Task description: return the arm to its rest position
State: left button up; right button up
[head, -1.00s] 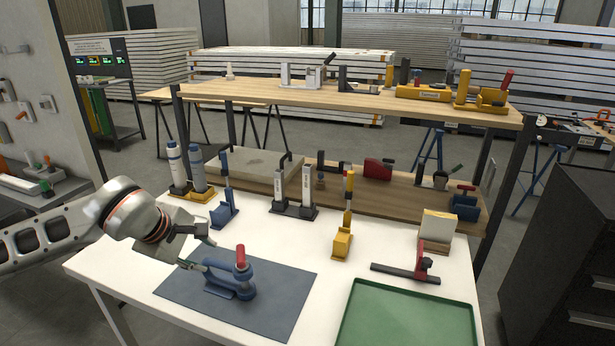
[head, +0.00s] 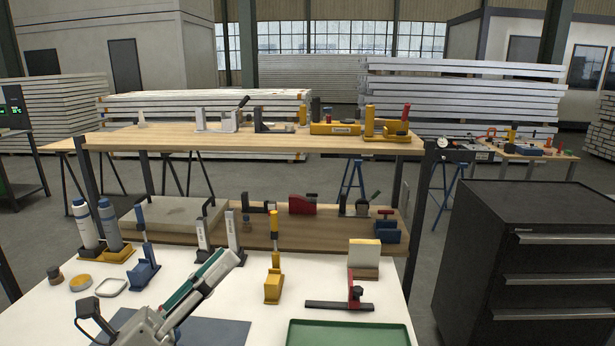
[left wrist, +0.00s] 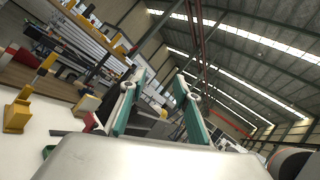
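My left gripper (head: 220,268) reaches up from the bottom of the head view, over the white table and pointing up to the right. In the left wrist view its two green-padded fingers (left wrist: 158,92) stand apart with nothing between them, so it is open and empty. Part of the blue-grey mat (head: 226,332) shows beneath the arm; the rest is hidden or out of frame. The blue clamp with the red tip does not show now. My right gripper is not in view.
Near the gripper stand a blue clamp (head: 142,275), a yellow clamp (head: 274,288) and a red clamp (head: 355,295). A green tray (head: 350,335) lies front right. A shelf (head: 250,140) rises behind the table (head: 330,275); a dark cabinet (head: 525,265) stands right.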

pick_arm(q)
jog(key=w+a+f+n+t+y, duration=0.2)
jog(key=a+f+n+y, duration=0.3)
jog(key=a+n+y, duration=0.5)
jog(key=w+a+f+n+t+y, duration=0.1)
jog(key=a+f+n+y, duration=0.5)
jog(key=n, duration=0.5)
jog(key=s+a+f+n+g+y, duration=0.3)
jog(key=s+f+n+g, duration=0.1)
jog(key=f, duration=0.4)
jog(key=s+a+f+n+g+y, duration=0.2)
jog(key=s+a+f+n+g, duration=0.15)
jog(key=f, duration=0.35)
jog(key=s+f+n+g, duration=0.3)
jog(key=s+f+g, duration=0.2)
jog(key=s+f, duration=0.5)
jog(key=w+d+f+n+t+h, duration=0.2)
jog(key=d+f+h, duration=0.6)
jog(key=d+f, duration=0.5)
jog(key=d+t, duration=0.1)
jog(key=d, duration=0.2)
jog(key=shift+f, duration=0.35)
